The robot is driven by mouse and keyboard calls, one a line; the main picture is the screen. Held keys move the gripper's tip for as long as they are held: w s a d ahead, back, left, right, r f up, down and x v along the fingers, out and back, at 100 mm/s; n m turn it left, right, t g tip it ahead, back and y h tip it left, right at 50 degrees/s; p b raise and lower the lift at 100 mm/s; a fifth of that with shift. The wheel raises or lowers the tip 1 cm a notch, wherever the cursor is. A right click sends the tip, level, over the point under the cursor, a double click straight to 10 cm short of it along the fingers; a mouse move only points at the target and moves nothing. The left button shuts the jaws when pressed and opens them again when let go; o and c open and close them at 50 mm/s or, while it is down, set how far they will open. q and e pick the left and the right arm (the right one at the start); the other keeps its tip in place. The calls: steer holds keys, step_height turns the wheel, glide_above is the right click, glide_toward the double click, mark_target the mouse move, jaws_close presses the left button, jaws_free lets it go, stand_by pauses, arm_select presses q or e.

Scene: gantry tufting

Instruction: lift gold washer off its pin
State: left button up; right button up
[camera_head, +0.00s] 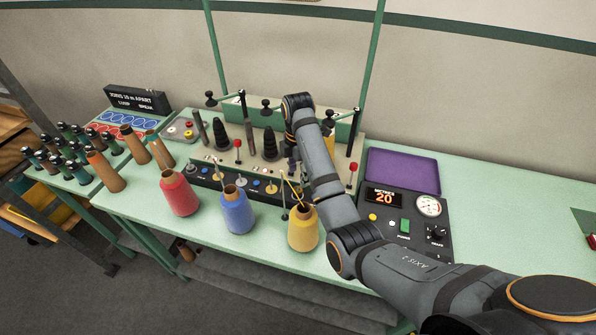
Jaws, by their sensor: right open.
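A small gold disc, seemingly a gold washer (272,188), sits on the dark strip (205,180) along the front of the green machine. A thin pin appears to rise from it, but it is too small to tell how it sits. My right arm comes in from the right and bends over the machine. My right gripper (292,172) is open beside the forearm, over the right part of the strip and right of the gold disc. The forearm partly hides it and the strip's right end. My left gripper is not in view.
Red (178,194), blue (237,212) and yellow (303,232) thread cones stand in front of the strip. A control box (404,213) and purple tray (402,170) are at the right.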

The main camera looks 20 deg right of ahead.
mark_target(298, 187)
arm_select(q)
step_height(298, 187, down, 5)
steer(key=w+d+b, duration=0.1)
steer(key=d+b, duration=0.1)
steer(key=b, duration=0.1)
arm_select(e)
step_height(298, 187, down, 5)
steer(key=shift+r, duration=0.15)
steer(key=shift+a+p, duration=0.1)
steer(key=shift+p, duration=0.3)
steer(key=shift+a+f, duration=0.1)
steer(key=shift+f, duration=0.6)
jaws_close()
arm_select(q)
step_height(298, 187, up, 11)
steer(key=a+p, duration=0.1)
steer(key=p, duration=0.8)
steer(key=shift+p, duration=0.4)
arm_select(e)
steer(key=shift+r, duration=3.65)
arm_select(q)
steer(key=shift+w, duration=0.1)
